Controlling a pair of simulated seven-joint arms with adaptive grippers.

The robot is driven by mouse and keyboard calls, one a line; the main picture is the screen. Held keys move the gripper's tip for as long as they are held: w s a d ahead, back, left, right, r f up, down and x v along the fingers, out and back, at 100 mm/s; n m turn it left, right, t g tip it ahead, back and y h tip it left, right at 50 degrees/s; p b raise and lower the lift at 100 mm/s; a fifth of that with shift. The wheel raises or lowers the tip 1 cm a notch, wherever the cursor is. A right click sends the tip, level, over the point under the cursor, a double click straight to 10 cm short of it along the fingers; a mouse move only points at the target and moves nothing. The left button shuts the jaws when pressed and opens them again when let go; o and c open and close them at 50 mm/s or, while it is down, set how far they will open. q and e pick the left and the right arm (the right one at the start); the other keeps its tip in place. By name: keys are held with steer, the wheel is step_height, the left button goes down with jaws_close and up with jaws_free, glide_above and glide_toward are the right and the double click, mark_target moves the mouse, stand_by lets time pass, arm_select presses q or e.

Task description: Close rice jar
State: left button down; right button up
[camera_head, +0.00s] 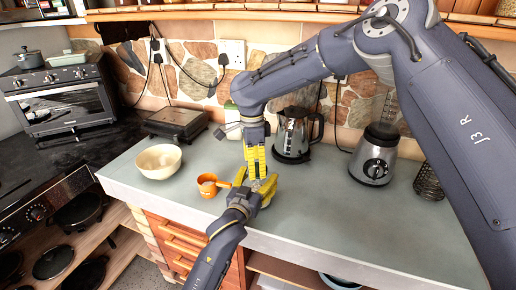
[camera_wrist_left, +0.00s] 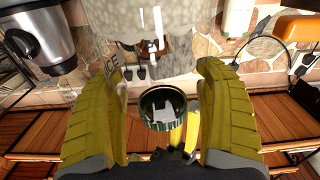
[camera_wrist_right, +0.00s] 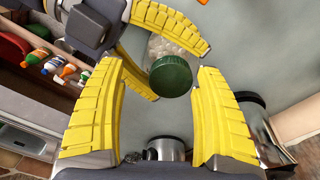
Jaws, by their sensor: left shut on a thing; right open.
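My left gripper (camera_head: 262,190) is shut on the clear rice jar low over the counter; the jar is mostly hidden in the head view. I cannot tell whether the lid is seated or only resting there. My right gripper (camera_head: 256,170) points down above the jar; its fingers (camera_wrist_right: 162,100) are open, with the lid beyond them.
An orange measuring cup (camera_head: 207,186) and a cream bowl (camera_head: 158,162) stand left of the grippers. A kettle (camera_head: 292,134), a blender (camera_head: 375,160) and a wire holder (camera_head: 429,183) stand behind and right. The counter (camera_head: 340,215) is clear at front right.

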steer(key=n, duration=0.1)
steer(key=r+n, duration=0.1)
steer(key=s+n, duration=0.1)
steer(key=n, duration=0.1)
steer(key=shift+a+r, duration=0.25)
steer(key=shift+a, duration=0.05)
steer(key=n, duration=0.4)
steer(key=shift+s+a+f, duration=0.1)
steer(key=shift+s+a, duration=0.3)
steer(key=r+n, duration=0.1)
steer(key=n, duration=1)
steer(key=w+r+n, duration=0.1)
steer(key=n, duration=1)
steer(key=r+n, duration=0.1)
steer(key=n, duration=1)
steer(key=shift+w+d+r+n, duration=0.2)
steer(key=shift+w+r+n, duration=0.05)
steer(key=shift+w+n, duration=0.1)
steer(key=n, duration=0.2)
steer(key=w+d+n, duration=0.1)
steer(key=n, duration=0.1)
steer(key=d+r+n, duration=0.1)
steer(key=n, duration=0.1)
steer(key=shift+w, duration=0.4)
steer(key=shift+f, duration=0.1)
